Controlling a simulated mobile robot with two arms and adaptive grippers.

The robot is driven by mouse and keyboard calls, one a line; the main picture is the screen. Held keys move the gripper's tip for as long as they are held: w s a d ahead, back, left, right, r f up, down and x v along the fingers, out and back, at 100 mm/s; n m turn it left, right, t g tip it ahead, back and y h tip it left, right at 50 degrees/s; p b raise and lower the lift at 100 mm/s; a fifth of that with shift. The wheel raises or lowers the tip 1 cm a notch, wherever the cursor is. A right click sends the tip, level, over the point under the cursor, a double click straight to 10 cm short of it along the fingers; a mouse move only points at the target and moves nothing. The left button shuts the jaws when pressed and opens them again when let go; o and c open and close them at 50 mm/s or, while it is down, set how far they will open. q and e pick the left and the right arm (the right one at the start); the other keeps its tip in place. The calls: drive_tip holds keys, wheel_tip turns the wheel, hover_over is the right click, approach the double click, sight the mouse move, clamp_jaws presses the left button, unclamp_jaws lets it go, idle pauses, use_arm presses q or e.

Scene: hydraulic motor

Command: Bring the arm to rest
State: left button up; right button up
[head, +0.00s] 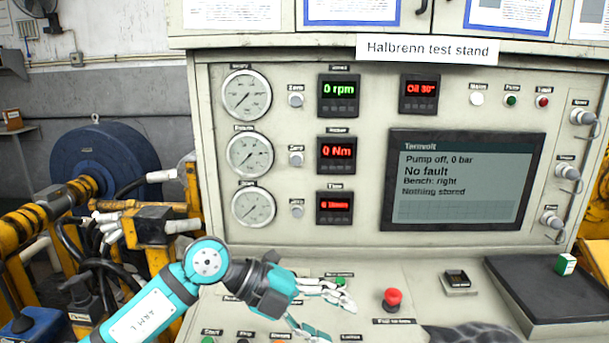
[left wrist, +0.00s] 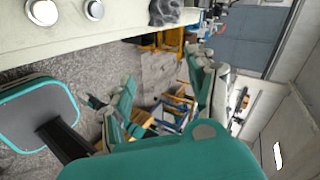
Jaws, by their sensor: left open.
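My left arm (head: 150,312) reaches in from the lower left in the head view. Its teal and white left gripper (head: 338,320) is open over the sloping front panel of the test stand, left of the red mushroom button (head: 392,299). No object shows between its fingers. The left wrist view shows the two fingers apart, with floor and yellow frames beyond them. My right gripper is in neither view.
The screen (head: 465,180) reads pump off, 0 bar, no fault. A dark lump (head: 472,333) lies at the panel's front edge. A black mat (head: 540,290) with a green and white block (head: 565,264) is at right. Blue and yellow machinery (head: 110,160) stands at left.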

use_arm(q)
wheel_tip(320, 180, up, 10)
drive_tip(key=s+d+n+t+h, duration=0.2)
drive_tip(key=n+t+h, duration=0.3)
drive_tip(key=h, duration=0.5)
drive_tip(key=w+a+n+t+y, duration=0.45)
drive_tip(key=a+n+t, duration=0.45)
drive_tip(key=n+t, duration=0.35)
drive_tip(key=s+a+f+n+g+y, duration=0.1)
drive_tip(key=a+f+n+y, duration=0.6)
drive_tip(key=f+y, duration=0.25)
drive_tip(key=s+a+f+n+y, duration=0.1)
drive_tip(key=a+f+n+y, duration=0.65)
drive_tip(key=f, duration=0.35)
drive_tip(key=s+a+f+g, duration=0.2)
drive_tip(key=s+f+g, duration=0.4)
drive_tip(key=s+f, duration=0.45)
drive_tip(key=s+a+f+g, duration=0.1)
drive_tip(key=s+f+g, duration=0.6)
drive_tip(key=s, duration=0.6)
wheel_tip(320, 180, down, 28)
drive_tip(key=s+m+g, duration=0.1)
drive_tip(key=s, duration=0.2)
drive_tip(key=s+a+f+g, duration=0.1)
drive_tip(key=s+a+f, duration=0.2)
drive_tip(key=s+f, duration=1.1)
drive_tip(key=shift+s+f, duration=0.3)
drive_tip(key=shift+s, duration=0.55)
